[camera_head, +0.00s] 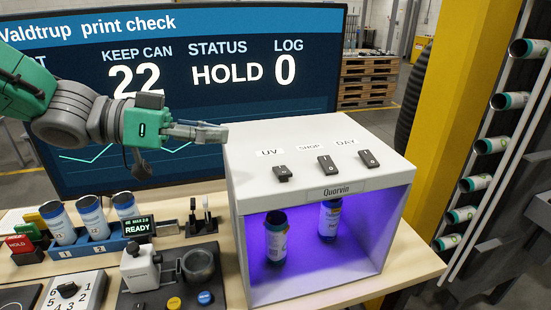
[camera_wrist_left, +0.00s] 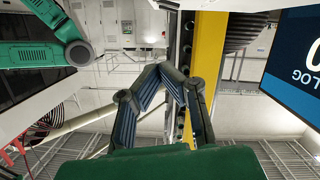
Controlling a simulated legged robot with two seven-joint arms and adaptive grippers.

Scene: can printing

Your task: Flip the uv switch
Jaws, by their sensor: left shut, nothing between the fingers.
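The white light box labelled Quorvin (camera_head: 305,147) stands on the table with its front open. Its inside glows violet. On its top sit three black rocker switches: the UV switch (camera_head: 282,172) at left, the SHOP switch (camera_head: 327,164) in the middle and the DAY switch (camera_head: 369,158) at right. The UV rocker looks tipped differently from the other two. My left gripper (camera_head: 222,133) is shut and empty, near the box's back left top corner, apart from the UV switch. Its closed fingers (camera_wrist_left: 165,72) also show in the left wrist view. My right gripper is not seen.
Two cans (camera_head: 277,240) (camera_head: 329,218) stand inside the box. A large monitor (camera_head: 270,35) reading HOLD is behind. A yellow post (camera_head: 450,120) and sloped can rails are at right.

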